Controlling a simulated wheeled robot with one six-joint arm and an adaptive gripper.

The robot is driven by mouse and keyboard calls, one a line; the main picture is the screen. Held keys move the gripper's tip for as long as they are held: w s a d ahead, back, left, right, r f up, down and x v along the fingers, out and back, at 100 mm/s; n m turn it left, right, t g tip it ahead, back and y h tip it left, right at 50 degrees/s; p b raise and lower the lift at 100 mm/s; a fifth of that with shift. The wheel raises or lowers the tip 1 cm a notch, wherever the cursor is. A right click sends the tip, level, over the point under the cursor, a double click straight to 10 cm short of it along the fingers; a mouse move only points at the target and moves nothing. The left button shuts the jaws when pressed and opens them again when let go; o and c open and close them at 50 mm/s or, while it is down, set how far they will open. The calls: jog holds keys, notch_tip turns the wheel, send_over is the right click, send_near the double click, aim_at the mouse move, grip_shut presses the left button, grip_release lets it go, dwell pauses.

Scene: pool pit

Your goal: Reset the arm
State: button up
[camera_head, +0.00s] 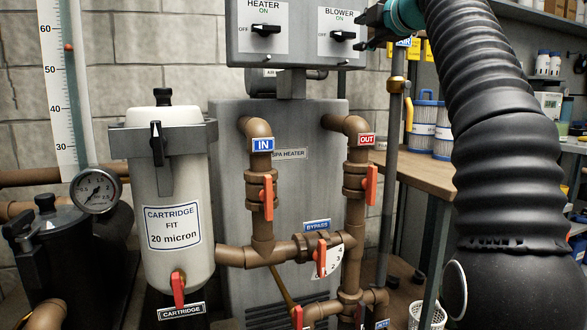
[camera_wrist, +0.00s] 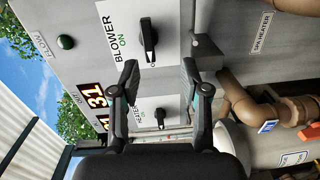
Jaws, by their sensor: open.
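My gripper (camera_wrist: 160,70) is open and empty in the wrist view, its two black fingers apart in front of the control panel. The blower knob (camera_wrist: 148,40) shows beyond the fingertips, and the heater knob (camera_wrist: 160,117) shows between the fingers. In the head view, part of my gripper (camera_head: 371,16) shows at the top, beside the panel's right edge; its fingertips are not clear there. My black ribbed arm (camera_head: 500,110) fills the right side. The heater knob (camera_head: 266,30) and blower knob (camera_head: 343,36) both have their handles about level.
The spa heater (camera_head: 225,200) stands below the panel, with brown pipes and several red-handled valves. A cartridge filter (camera_head: 165,190), gauge (camera_head: 97,190) and scale tube (camera_head: 68,90) are at left. A workbench (camera_head: 415,170) with blue-white cartridges (camera_head: 423,122) and shelves stand behind my arm.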

jog(key=s+f+m+g+h+p, duration=0.1)
jog(key=s+f+m+g, duration=0.2)
jog(key=s+f, duration=0.9)
jog(key=s+f+m+g+h+p, duration=0.1)
jog(key=s+f+m+g, duration=0.3)
jog(key=s+f+m, duration=0.6)
jog(key=s+a+f+m+g+h+p, duration=0.1)
jog(key=s+f+m, duration=0.6)
jog(key=f, duration=2.2)
jog(key=s+g+h+p, duration=0.1)
jog(key=s+g, duration=0.1)
jog(key=s, duration=0.5)
jog(key=shift+s+g+h, duration=0.25)
jog(key=shift+g+h, duration=0.15)
jog(key=shift+f, duration=0.1)
